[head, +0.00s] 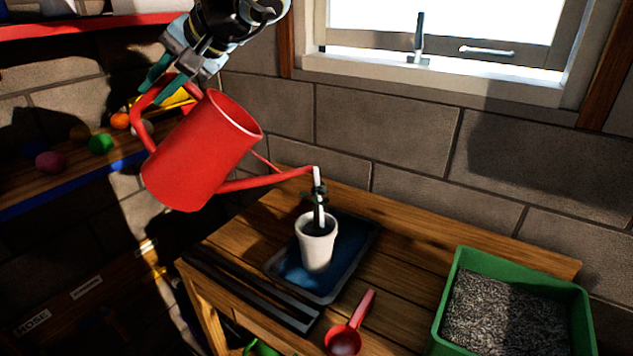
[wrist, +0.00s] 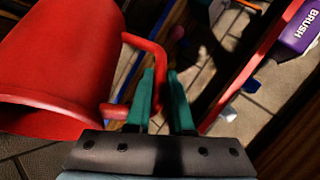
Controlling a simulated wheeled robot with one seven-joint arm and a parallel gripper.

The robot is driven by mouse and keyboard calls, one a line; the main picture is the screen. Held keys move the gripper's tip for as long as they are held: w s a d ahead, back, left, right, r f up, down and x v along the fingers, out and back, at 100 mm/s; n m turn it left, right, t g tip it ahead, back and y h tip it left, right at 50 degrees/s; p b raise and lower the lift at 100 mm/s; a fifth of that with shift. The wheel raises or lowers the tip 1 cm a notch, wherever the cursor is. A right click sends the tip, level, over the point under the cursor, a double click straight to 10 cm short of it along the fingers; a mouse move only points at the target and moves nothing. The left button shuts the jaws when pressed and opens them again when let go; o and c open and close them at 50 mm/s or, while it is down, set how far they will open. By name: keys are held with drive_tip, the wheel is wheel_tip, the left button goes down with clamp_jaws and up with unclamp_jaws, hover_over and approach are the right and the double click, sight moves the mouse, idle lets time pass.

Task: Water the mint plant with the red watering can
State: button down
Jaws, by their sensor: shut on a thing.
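The red watering can (head: 200,155) is in the air, tilted with its spout toward the right. My gripper (head: 160,82) is shut on the can's handle, which shows between the green fingers (wrist: 161,100) in the wrist view; the can's body (wrist: 60,60) fills the left there. The spout tip is above the mint plant (head: 317,198), in a white pot (head: 316,248) with dark soil. A pale streak runs down from the spout tip to the pot and hides part of the small plant. The pot stands upright on a blue tray (head: 345,272) on the wooden bench.
A red scoop (head: 344,338) lies at the bench's (head: 390,290) front. A green bin (head: 440,318) of grey granules stands at right. Dark strips (head: 250,290) line the left edge. Shelves with coloured balls (head: 101,144) are at left, a window (head: 450,30) behind.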

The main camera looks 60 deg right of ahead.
sight(142, 166)
drive_tip(key=w+a+f+g+h+b, duration=0.1)
drive_tip(key=f+b, duration=0.2)
drive_tip(key=f, duration=0.1)
drive_tip(key=w+a+f+n+g+h+b, duration=0.1)
drive_tip(key=f+b, duration=0.2)
drive_tip(key=b, duration=0.1)
drive_tip(key=w+a+f+g+h+b, duration=0.1)
drive_tip(key=w+a+f+g+b, duration=0.1)
drive_tip(key=f+b, duration=0.1)
drive_tip(key=shift+f, duration=0.85)
wheel_tip(142, 166, up, 2)
drive_tip(key=shift+w+a+n+g+h+p, duration=0.1)
drive_tip(key=shift+n+g+h+p, duration=0.4)
drive_tip(key=shift+p, duration=0.55)
drive_tip(key=r+g+h+p, duration=0.1)
drive_tip(key=p, duration=0.2)
drive_tip(key=shift+r, duration=0.4)
drive_tip(key=shift+r+h+p, duration=0.2)
drive_tip(key=shift+h+p, duration=0.1)
drive_tip(key=shift+p, duration=0.15)
drive_tip(key=shift+g, duration=0.3)
drive_tip(key=shift+f, duration=0.1)
